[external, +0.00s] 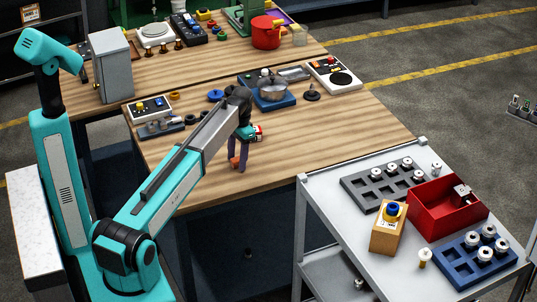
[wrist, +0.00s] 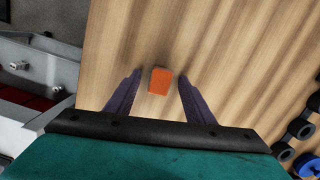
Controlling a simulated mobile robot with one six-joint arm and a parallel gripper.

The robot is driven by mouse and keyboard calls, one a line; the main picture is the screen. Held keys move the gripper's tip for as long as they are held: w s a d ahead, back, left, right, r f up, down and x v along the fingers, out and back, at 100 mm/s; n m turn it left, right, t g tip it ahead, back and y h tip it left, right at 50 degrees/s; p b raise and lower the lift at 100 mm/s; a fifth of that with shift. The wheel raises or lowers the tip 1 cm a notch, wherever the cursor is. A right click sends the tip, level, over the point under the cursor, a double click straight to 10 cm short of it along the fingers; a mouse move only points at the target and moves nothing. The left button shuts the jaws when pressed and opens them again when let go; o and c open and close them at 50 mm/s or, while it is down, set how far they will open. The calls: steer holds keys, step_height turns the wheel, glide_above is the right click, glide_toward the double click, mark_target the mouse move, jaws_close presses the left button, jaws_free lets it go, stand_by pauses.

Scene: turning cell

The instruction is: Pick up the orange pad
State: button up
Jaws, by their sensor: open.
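The orange pad (wrist: 159,80) is a small block on the wooden table, lying between the two purple fingers in the wrist view. In the external view the orange pad (external: 234,161) shows partly beside the fingers, near the front edge of the table. My gripper (wrist: 158,77) is open and empty, pointing down over the pad, with a gap on each side of it. In the external view my gripper (external: 237,165) hangs at the end of the teal arm. I cannot tell how far the fingertips are above the table.
A grey cart (external: 325,188) with a red bin (external: 446,215) and holders stands at the right. A red and white item (external: 257,132) is just behind the gripper. Black and blue round parts (wrist: 299,129) lie at the right in the wrist view. The table's front right is clear.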

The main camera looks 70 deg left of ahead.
mark_target(236, 159)
steer(key=c, duration=1.2)
steer(key=shift+r+p, duration=0.95)
steer(key=shift+r, duration=0.55)
steer(key=shift+s+d+r+p, duration=0.35)
steer(key=shift+s+d+p, duration=0.15)
steer(key=shift+s+d, duration=1.4)
steer(key=shift+s+d+r+p, duration=0.3)
steer(key=shift+s+d+p, duration=0.15)
steer(key=shift+s+d, duration=1.4)
steer(key=shift+s+d+r+p, duration=0.45)
steer(key=shift+s+d, duration=0.95)
steer(key=shift+s, duration=0.95)
steer(key=shift+f, duration=0.1)
